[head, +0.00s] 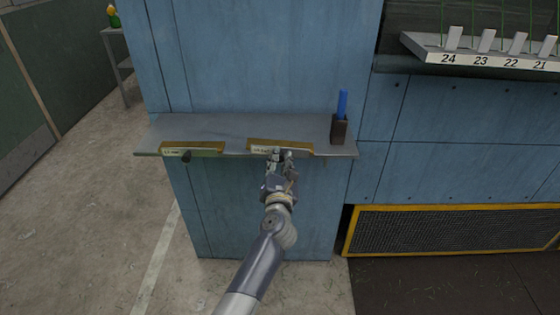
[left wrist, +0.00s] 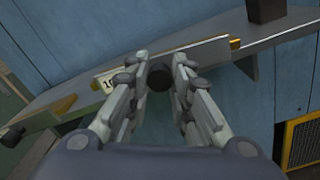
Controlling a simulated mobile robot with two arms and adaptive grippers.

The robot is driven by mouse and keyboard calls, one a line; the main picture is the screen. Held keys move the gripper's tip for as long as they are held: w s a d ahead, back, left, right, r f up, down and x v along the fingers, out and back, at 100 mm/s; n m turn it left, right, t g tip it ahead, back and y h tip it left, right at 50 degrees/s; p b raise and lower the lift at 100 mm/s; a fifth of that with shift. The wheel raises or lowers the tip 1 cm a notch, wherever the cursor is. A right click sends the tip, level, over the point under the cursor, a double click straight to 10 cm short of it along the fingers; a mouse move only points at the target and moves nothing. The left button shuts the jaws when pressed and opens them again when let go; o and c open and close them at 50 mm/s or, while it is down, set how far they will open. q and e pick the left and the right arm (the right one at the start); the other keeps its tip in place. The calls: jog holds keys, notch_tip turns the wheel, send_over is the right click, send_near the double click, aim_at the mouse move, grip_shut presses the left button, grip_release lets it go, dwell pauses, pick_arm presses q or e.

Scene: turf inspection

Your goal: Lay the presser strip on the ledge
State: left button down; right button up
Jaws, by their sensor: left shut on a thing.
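The ledge (head: 232,125) is a grey shelf on the blue wall; it also shows in the left wrist view (left wrist: 285,28). A gold-edged strip with a pale label (head: 300,149) is at the ledge's front edge, right of its middle. My left gripper (head: 281,155) is in front of this strip, shut on its dark round knob, which shows between the fingers in the left wrist view (left wrist: 158,77). The fingers hide part of the strip. I cannot tell whether it touches the ledge. A similar strip (head: 208,148) with a dark knob is at the ledge's left front.
A dark holder (head: 339,129) with a blue object (head: 342,103) stands at the ledge's right end. A numbered tray (head: 480,60) is at upper right, above a yellow-framed grille (head: 450,230). Bare ledge lies behind the strips.

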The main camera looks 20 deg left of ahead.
pick_arm(q)
jog(key=shift+w+f, duration=0.1)
jog(key=shift+f, duration=0.25)
dwell(1.2)
jog(key=c, duration=1.4)
grip_release()
jog(key=shift+o, duration=0.2)
jog(key=shift+f, duration=0.1)
